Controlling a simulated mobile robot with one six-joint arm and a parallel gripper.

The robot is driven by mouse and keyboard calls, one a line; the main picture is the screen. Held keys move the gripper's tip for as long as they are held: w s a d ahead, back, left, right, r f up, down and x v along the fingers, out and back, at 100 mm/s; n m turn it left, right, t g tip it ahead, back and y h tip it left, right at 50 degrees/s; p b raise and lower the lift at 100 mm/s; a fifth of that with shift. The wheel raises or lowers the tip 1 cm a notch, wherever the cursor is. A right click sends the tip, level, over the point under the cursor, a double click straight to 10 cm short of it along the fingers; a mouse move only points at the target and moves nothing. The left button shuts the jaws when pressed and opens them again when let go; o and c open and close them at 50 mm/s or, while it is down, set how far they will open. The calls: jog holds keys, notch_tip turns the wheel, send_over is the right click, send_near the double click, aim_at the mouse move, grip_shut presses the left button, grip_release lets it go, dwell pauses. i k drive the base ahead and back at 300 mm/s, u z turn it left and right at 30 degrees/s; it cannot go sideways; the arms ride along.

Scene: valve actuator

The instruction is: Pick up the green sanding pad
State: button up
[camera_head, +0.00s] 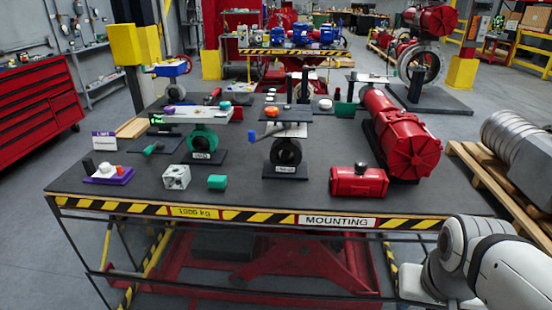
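A small green block (217,182), which looks like the green sanding pad, lies on the dark top of the lift table (235,196) near its front edge. It stands apart from a grey metal cube (177,177) on its left. Another green block-like thing (345,109) sits farther back on the right, and I cannot tell what it is. White and black links of my arm show at the lower right, off the table's front right corner. My gripper is not in view.
A green valve (203,141) stands behind the small green block. A dark valve (286,152) on a plate and a red cylinder (358,181) stand to its right. A large red actuator (400,138) fills the right side. Bare tabletop lies just right of the block.

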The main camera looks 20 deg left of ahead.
aim_at(216, 184)
jog(key=z, duration=2.2)
jog(key=k, duration=2)
jog(key=u, duration=1.95)
jog(key=i, duration=1.7)
jog(key=u, duration=0.05)
